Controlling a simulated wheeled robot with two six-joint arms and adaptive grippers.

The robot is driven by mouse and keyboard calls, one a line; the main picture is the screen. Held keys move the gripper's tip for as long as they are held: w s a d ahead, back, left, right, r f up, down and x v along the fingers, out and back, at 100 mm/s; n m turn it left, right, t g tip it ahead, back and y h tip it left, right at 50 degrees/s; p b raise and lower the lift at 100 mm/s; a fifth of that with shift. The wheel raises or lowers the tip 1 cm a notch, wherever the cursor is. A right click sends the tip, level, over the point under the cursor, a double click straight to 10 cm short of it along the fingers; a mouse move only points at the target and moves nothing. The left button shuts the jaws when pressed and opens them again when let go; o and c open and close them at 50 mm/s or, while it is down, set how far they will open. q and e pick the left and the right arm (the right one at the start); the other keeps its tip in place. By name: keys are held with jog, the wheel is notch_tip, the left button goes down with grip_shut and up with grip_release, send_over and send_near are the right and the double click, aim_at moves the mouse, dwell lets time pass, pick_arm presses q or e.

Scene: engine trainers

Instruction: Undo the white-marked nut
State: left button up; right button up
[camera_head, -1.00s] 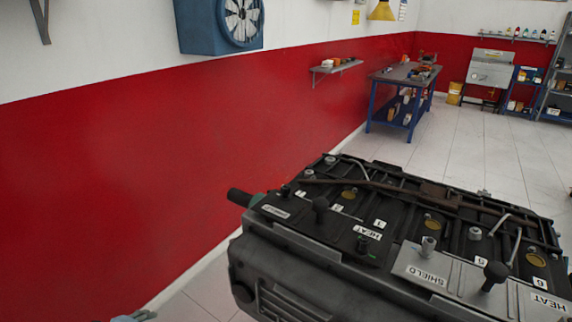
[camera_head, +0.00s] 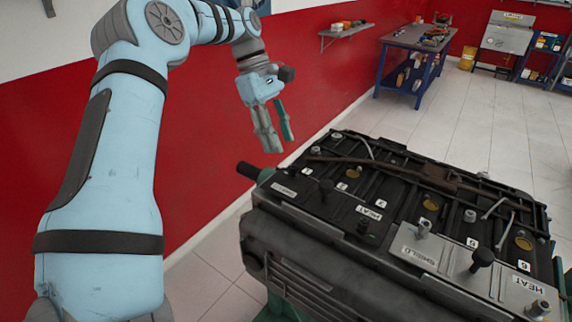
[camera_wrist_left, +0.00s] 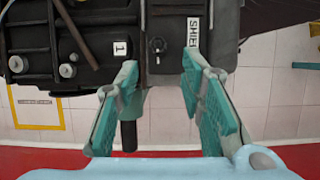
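The engine (camera_head: 340,240) stands at the lower right of the head view, its top carrying labels, black knobs and several grey nuts or studs. One grey nut (camera_head: 423,229) stands on the SHIELD plate, another (camera_head: 470,215) near label 5. I cannot tell which nut bears a white mark. My left gripper (camera_head: 278,146) is open and empty, pointing down beyond the engine's left end, above the black pipe stub (camera_head: 259,172). In the left wrist view its fingers (camera_wrist_left: 160,62) are wide apart, with the stub (camera_wrist_left: 128,132) seen between them and grey nuts (camera_wrist_left: 67,70) at upper left. My right gripper is out of view.
A thin rod and metal pipes (camera_head: 440,182) run across the engine top, and black knobs (camera_head: 482,258) stick up. A red wall (camera_head: 205,160) is close behind my left arm. A blue workbench (camera_head: 415,45) stands far back. White tiled floor lies clear between.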

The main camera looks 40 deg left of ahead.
aim_at(292, 165)
pick_arm(q)
jog(key=x, duration=0.3)
jog(key=d+x, duration=0.1)
jog(key=x, duration=0.1)
jog(key=shift+w+f, duration=0.15)
jog(key=shift+w, duration=0.1)
jog(key=shift+s+a+f, duration=0.1)
jog(key=shift+s+a, duration=0.05)
jog(key=shift+a, duration=0.05)
jog(key=shift+c, duration=0.3)
grip_shut()
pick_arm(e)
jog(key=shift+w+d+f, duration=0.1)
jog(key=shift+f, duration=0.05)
pick_arm(q)
jog(key=shift+d, duration=0.1)
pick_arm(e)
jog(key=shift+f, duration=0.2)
